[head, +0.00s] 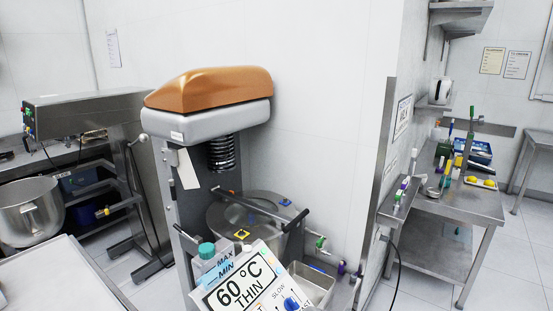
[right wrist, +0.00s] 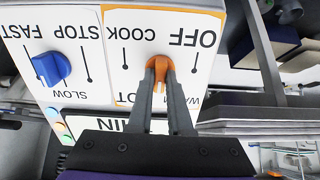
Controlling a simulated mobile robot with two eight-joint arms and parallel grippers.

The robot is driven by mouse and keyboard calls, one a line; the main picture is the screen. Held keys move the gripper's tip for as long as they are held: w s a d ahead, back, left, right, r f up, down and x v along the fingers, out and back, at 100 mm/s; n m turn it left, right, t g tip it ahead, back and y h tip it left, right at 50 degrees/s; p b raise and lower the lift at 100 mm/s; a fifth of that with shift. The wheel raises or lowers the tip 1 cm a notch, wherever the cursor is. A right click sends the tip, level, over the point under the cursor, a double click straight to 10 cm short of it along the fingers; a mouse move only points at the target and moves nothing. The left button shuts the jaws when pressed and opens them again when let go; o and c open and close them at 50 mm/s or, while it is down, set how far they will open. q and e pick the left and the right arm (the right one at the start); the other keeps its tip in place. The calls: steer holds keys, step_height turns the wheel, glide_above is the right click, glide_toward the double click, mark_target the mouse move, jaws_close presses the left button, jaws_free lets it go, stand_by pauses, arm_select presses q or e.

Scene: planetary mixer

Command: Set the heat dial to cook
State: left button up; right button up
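The heat dial (right wrist: 161,63) is an orange knob on a white panel with an orange edge, seen upside down in the right wrist view. The COOK label (right wrist: 125,33) is up and left of it, and OFF (right wrist: 191,38) up and right. Two lower labels are partly hidden. A white mark on the knob points down the picture, between the fingers. My right gripper (right wrist: 159,72) has its grey fingers on both sides of the knob, seemingly touching it. In the head view the mixer (head: 208,105) stands centrally, its heat dial out of sight. My left gripper is not in view.
A blue speed dial (right wrist: 50,68), with SLOW, STOP and FAST labels, sits beside the heat panel. The head view shows the tilted 60 °C THIN sign (head: 240,287), a teal-capped container (head: 207,250) and a steel side table (head: 470,204).

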jaws_close()
steer(key=m, duration=0.3)
steer(key=shift+b, duration=0.3)
steer(key=shift+m, duration=0.8)
steer(key=m, duration=0.3)
steer(key=shift+b, duration=0.35)
steer(key=shift+m, duration=0.8)
